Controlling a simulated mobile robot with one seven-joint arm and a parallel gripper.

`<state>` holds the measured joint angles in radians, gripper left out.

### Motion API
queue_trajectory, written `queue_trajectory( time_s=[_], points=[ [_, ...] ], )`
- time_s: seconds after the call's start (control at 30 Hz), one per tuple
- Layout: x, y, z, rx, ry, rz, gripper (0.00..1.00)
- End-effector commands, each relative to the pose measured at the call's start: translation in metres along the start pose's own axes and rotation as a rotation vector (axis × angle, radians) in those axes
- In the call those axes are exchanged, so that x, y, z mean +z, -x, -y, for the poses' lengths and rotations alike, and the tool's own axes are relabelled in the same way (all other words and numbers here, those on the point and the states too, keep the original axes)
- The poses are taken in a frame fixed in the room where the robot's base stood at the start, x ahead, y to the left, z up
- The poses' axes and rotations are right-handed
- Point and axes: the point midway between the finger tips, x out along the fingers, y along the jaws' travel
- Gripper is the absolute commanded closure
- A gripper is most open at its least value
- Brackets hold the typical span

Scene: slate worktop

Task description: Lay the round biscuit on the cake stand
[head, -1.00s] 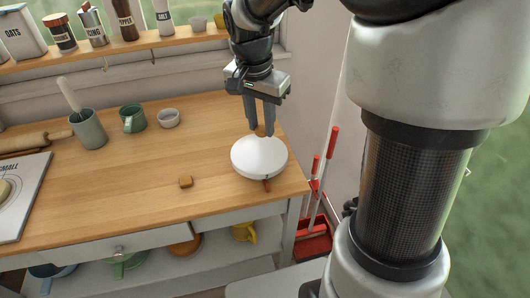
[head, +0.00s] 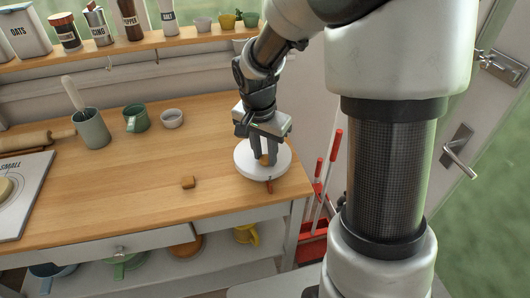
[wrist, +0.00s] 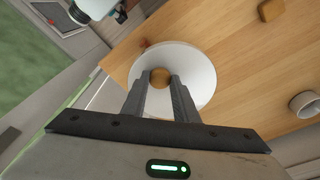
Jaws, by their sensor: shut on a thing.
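My gripper (head: 264,162) is shut on the round biscuit, a small golden-brown piece (head: 265,159). The biscuit also shows between the fingertips in the wrist view (wrist: 159,75). The white round cake stand (head: 273,175) is at the right front corner of the worktop. The gripper points down over the stand's plate, with the biscuit within the plate's outline. In the wrist view the plate (wrist: 197,68) spreads behind the fingers. The biscuit is at or just above the plate; I cannot tell whether it touches.
A small square brown piece (head: 188,182) lies on the wooden worktop (head: 110,185) left of the stand.

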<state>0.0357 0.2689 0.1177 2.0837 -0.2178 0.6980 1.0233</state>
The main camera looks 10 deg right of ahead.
Motion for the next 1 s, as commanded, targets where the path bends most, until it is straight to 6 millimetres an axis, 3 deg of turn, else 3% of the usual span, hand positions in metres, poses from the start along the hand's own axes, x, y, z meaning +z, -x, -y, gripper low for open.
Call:
queue_trajectory(
  time_s=[0.1,0.13,0.23,0.63,1.0],
  points=[
    [0.001,-0.005,0.000,0.000,0.000,0.000,0.94],
    [0.000,-0.003,0.000,0.000,0.000,0.000,0.68],
    [0.000,-0.003,0.000,0.000,0.000,0.000,0.55],
    [-0.001,0.007,0.001,-0.002,0.000,-0.002,0.55],
    [-0.001,0.082,0.001,-0.004,-0.001,-0.004,0.55]
  ],
)
